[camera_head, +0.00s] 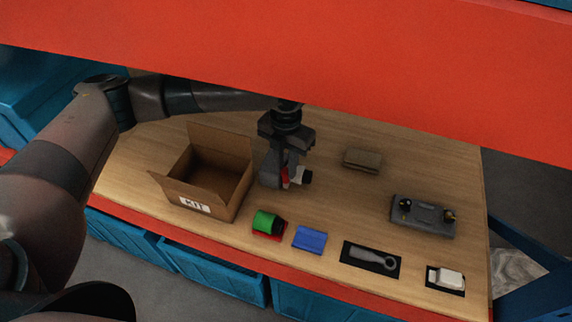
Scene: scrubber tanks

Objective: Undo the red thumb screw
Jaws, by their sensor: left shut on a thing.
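My left gripper (286,182) points down over the table, just right of the open box. It is shut on a small red part (285,177). My right gripper is not in view.
An open cardboard box marked KIT (194,207) stands left of the gripper. A green cylinder (264,221), blue block (310,239), grey wrench-like tool (371,257) and white part (446,279) line the front. A tan block (362,160) and grey fixture (423,216) stand right. A red beam (400,80) crosses above.

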